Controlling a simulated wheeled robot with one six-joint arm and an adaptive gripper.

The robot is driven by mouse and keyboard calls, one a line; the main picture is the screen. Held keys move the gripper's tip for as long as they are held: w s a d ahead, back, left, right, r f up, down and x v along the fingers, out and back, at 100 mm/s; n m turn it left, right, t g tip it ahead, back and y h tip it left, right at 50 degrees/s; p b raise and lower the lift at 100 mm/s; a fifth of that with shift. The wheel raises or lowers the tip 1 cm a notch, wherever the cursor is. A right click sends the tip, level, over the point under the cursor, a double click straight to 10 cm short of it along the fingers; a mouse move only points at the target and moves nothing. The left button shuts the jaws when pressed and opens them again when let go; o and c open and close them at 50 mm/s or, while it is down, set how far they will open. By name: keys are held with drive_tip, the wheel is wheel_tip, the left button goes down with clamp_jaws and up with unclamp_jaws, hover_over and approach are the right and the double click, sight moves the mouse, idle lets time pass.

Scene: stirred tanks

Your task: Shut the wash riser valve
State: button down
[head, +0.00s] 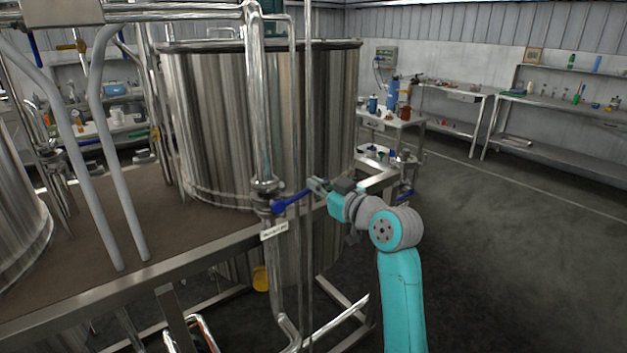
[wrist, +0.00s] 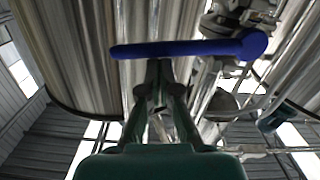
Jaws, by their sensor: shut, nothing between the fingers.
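The wash riser valve sits on a vertical steel pipe (head: 262,120) in front of the big tank. Its blue lever handle (head: 291,199) points out to the right, across the pipe and tilted slightly up. A white label (head: 274,231) hangs just below the valve; its text is too small to read surely. My gripper (head: 316,185) is at the handle's free end, shut and empty. In the wrist view the blue handle (wrist: 185,49) lies across the picture, and my closed fingertips (wrist: 158,66) are right beside its edge. I cannot tell whether they touch it.
A large steel tank (head: 260,110) stands behind the valve on a brown platform with a steel edge (head: 190,264). A thin vertical pipe (head: 308,100) runs close to the gripper. A side table (head: 398,121) with bottles stands behind. The floor (head: 510,240) at right is clear.

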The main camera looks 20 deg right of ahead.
drive_tip(key=shift+d+f, duration=0.2)
drive_tip(key=shift+f, duration=0.65)
